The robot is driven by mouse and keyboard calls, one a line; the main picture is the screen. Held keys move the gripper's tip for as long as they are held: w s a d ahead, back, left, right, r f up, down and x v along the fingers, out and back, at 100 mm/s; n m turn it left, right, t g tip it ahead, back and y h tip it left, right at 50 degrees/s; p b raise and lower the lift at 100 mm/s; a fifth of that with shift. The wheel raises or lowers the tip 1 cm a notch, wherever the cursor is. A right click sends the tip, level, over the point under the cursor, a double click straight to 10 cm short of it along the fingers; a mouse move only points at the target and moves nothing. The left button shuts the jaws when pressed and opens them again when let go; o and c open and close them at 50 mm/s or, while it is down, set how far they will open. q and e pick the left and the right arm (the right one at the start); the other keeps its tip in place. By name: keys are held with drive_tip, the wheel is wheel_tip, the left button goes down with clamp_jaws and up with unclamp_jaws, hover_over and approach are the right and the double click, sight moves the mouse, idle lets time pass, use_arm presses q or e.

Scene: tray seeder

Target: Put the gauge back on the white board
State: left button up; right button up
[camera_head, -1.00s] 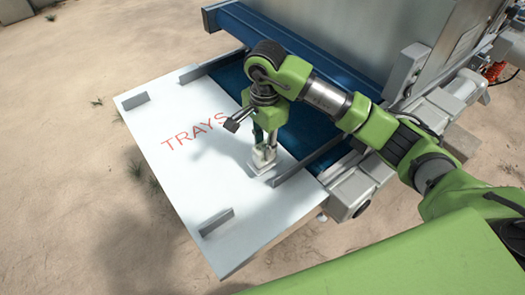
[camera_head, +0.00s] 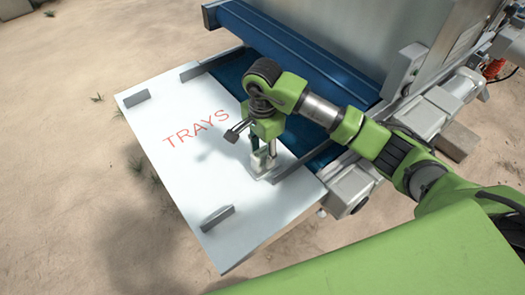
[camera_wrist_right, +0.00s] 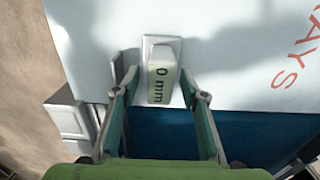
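The gauge (camera_wrist_right: 162,70) is a small pale block with a green face marked "0 mm". It stands on the white board (camera_head: 160,195), near the board's edge by the blue part, and in the head view it is partly hidden by my right gripper. My right gripper (camera_wrist_right: 160,78) is just over the gauge, with a finger on each side. In the right wrist view the fingers are spread, with a narrow gap showing on both sides of the gauge. The board carries the red word "TRAYS". My left gripper is not in view.
Grey upright tabs stand on the board, one near the front (camera_head: 217,217) and one at the left corner (camera_head: 137,98). A blue channel (camera_head: 290,55) and the grey machine frame border the board. Most of the board is clear.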

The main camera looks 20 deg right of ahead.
sight(262, 152)
drive_tip(key=shift+r, duration=0.1)
wheel_tip(262, 152, up, 12)
drive_tip(key=b, duration=0.2)
idle(0.4)
